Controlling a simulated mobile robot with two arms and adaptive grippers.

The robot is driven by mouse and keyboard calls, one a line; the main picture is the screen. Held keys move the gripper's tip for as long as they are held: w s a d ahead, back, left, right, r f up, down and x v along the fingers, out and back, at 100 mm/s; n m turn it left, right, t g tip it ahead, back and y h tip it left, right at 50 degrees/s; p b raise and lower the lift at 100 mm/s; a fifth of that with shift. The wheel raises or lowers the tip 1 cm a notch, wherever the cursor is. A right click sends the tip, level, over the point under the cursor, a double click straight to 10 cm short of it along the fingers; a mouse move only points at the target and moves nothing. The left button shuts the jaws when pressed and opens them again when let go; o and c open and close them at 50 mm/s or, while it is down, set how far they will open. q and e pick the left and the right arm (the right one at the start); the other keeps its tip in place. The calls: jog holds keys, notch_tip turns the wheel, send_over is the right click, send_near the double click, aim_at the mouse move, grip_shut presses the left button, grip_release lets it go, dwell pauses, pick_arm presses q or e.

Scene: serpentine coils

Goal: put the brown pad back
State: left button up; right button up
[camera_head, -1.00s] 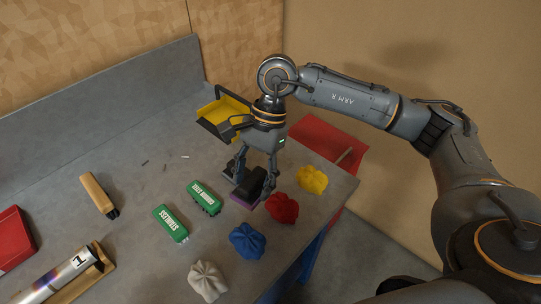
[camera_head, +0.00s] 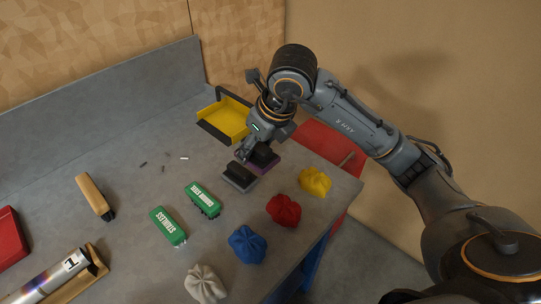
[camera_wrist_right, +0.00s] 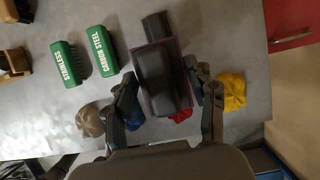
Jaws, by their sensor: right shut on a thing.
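The pad in question looks purple-maroon here, under a black block-shaped holder (camera_head: 262,162). My right gripper (camera_head: 256,152) is shut on the black holder. In the right wrist view the pad's maroon rim shows around the black holder (camera_wrist_right: 165,80), with one finger on each side. A grey pad (camera_head: 240,179) with its own black block on top rests on the table beside it, to the lower left. Part of the grey pad's holder also shows above the held pad in the right wrist view (camera_wrist_right: 157,25). I cannot tell whether the held pad touches the table. My left gripper is out of view.
Green brushes marked STAINLESS (camera_head: 168,227) and CARBON STEEL (camera_head: 203,199) lie to the left. Yellow (camera_head: 315,181), red (camera_head: 283,210), blue (camera_head: 247,245) and grey (camera_head: 205,284) cloths line the front edge. A yellow tray (camera_head: 226,118) stands behind. Small metal bits lie mid-table.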

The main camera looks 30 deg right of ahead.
jog(key=w+d+f+p, duration=0.1)
jog(key=w+d+f, duration=0.1)
jog(key=w+f, duration=0.1)
jog(key=w+d+f+p, duration=0.1)
jog(key=w+d+f, duration=0.2)
jog(key=w+d+f+p, duration=0.2)
jog(key=w+d+f, duration=0.1)
jog(key=w, duration=0.1)
jog(key=shift+d, duration=0.25)
jog(key=shift+w+d+f, duration=0.1)
jog(key=shift+f, duration=0.15)
notch_tip(320, 180, down, 3)
jog(key=shift+w+d+r+p, duration=0.1)
jog(key=shift+p, duration=0.9)
jog(key=shift+f, duration=0.3)
jog(key=shift+f, duration=0.1)
jog(key=o, duration=1.1)
